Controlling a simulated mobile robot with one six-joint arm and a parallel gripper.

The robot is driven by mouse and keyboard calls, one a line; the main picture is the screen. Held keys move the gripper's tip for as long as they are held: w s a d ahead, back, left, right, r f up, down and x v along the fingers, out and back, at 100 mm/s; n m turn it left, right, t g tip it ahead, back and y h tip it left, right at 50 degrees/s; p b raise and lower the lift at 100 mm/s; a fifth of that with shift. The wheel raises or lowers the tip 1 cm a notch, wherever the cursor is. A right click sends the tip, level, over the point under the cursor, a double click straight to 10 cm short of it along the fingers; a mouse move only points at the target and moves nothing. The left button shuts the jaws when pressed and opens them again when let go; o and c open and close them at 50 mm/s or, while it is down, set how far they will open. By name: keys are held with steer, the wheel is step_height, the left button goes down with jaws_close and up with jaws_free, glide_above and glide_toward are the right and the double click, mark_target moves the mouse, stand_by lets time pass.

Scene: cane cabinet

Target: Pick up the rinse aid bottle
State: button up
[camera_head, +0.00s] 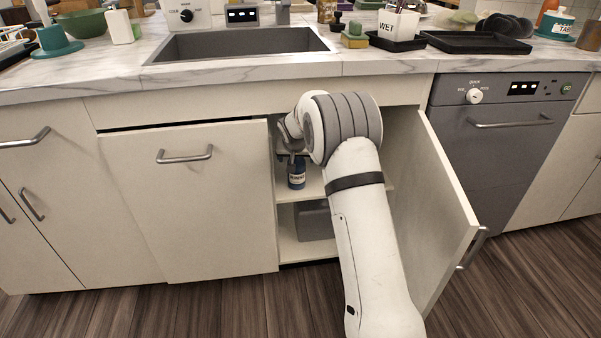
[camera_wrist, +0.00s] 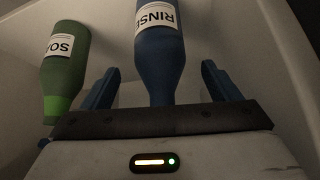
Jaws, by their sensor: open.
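The rinse aid bottle (camera_head: 296,178) is blue with a white label and stands on the upper shelf inside the open cabinet under the sink. In the wrist view the rinse aid bottle (camera_wrist: 160,60) appears upside down, its label partly reading "RINS" and its narrow neck toward my palm. My gripper (camera_wrist: 160,68) is open, with one blue finger on each side of the bottle's neck and a visible gap on both sides. In the head view my gripper (camera_head: 292,150) is just above the bottle, partly hidden by my arm.
A green soap bottle (camera_wrist: 64,70) stands close beside my left finger in the wrist view. The cabinet's right door (camera_head: 440,200) is swung open beside my arm; the left door (camera_head: 190,200) stands left of the opening. A grey bin-like object (camera_head: 314,222) sits on the lower level.

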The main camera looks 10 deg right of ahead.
steer(key=x, duration=0.2)
steer(key=shift+w+f, duration=0.15)
steer(key=shift+f, duration=0.15)
steer(key=shift+c, duration=0.5)
steer(key=c, duration=1.5)
steer(key=shift+r, duration=0.1)
steer(key=shift+c, duration=0.3)
steer(key=shift+r, duration=0.15)
